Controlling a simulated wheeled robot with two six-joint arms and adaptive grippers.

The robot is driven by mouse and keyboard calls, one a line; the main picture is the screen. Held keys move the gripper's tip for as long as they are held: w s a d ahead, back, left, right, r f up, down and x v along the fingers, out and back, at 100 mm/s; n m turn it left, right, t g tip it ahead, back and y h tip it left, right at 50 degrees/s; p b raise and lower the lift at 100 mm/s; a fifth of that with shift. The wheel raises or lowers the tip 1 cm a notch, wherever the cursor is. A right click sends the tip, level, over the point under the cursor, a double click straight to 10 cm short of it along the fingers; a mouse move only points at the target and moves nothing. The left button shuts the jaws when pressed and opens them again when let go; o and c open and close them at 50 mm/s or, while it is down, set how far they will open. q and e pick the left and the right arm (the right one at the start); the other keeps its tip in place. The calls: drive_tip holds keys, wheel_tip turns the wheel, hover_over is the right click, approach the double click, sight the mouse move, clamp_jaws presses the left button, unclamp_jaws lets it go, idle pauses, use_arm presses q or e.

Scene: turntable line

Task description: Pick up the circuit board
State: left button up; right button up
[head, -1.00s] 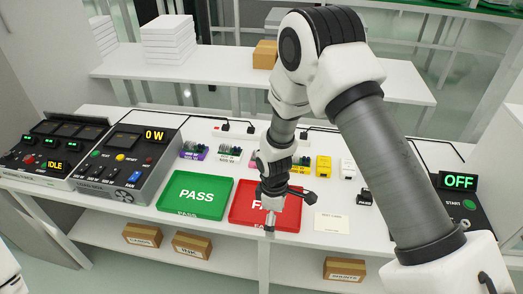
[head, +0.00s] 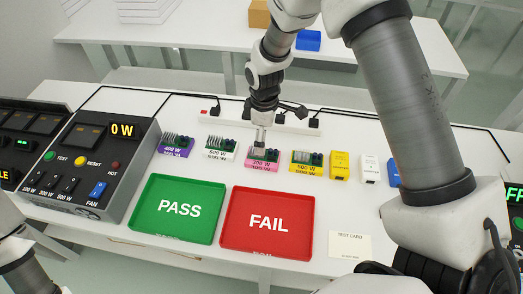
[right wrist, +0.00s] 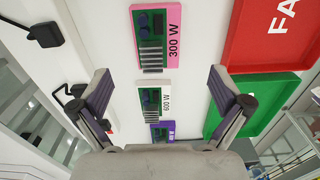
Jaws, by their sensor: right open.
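Several circuit boards with grey fins stand in coloured holders in a row behind the trays. The pink 300 W holder with its green board (head: 264,157) is directly below my right gripper (head: 261,138). In the right wrist view the right gripper (right wrist: 159,80) is open with nothing between its fingers, and the pink holder's board (right wrist: 151,40) lies ahead of the fingertips. The white 600 W holder's board (head: 221,147) and the purple holder's board (head: 176,145) are to the left, and the yellow holder's board (head: 305,160) to the right. My left gripper is out of view.
A green PASS tray (head: 177,236) and a red FAIL tray (head: 267,250) lie in front of the row. The load box (head: 100,165) reading 0 W stands left. A power strip (head: 225,128) with plugs lies behind. A test card (head: 350,245) lies front right.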

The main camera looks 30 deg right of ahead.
sight(261, 157)
drive_tip(key=shift+w+d+f, duration=0.1)
drive_tip(key=shift+w+f, duration=0.15)
drive_tip(key=shift+f, duration=0.35)
drive_tip(key=shift+w+f, duration=0.1)
drive_tip(key=shift+f, duration=0.1)
drive_tip(key=f, duration=0.2)
drive_tip(key=f+p, duration=0.1)
drive_tip(key=f, duration=0.4)
drive_tip(key=shift+w+a+f+p, duration=0.1)
drive_tip(key=shift+w+a+p, duration=0.05)
drive_tip(key=shift+a+p, duration=0.15)
drive_tip(key=shift+c, duration=1.3)
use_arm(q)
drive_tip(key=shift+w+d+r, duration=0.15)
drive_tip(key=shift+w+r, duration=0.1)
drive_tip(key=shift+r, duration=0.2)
use_arm(e)
drive_tip(key=c, duration=1.1)
